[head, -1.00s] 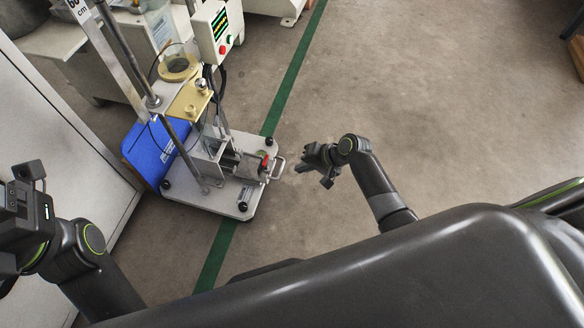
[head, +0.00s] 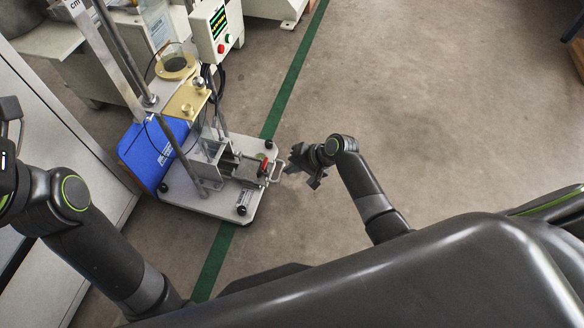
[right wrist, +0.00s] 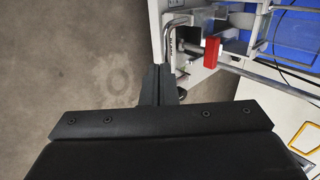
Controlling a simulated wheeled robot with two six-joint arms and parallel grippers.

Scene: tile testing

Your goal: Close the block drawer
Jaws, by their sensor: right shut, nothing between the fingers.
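The block drawer (head: 247,169) is on the low test machine, standing out from its metal frame toward the right. Its metal U-shaped handle (head: 277,172) is at the right end, beside a red part (head: 265,166). My right gripper (head: 293,167) is shut and empty, just right of the handle. In the right wrist view, the shut fingers (right wrist: 156,80) point toward the handle (right wrist: 169,40), with the red part (right wrist: 212,52) to its right. I cannot tell if the fingertips touch the handle. My left arm is at the left edge; its fingers are out of view.
The machine's white base plate (head: 213,204) rests on small feet over a green floor line (head: 213,262). A blue panel (head: 153,154), metal posts and a control box (head: 213,32) stand left of and behind the drawer. The floor (head: 430,110) to the right is clear.

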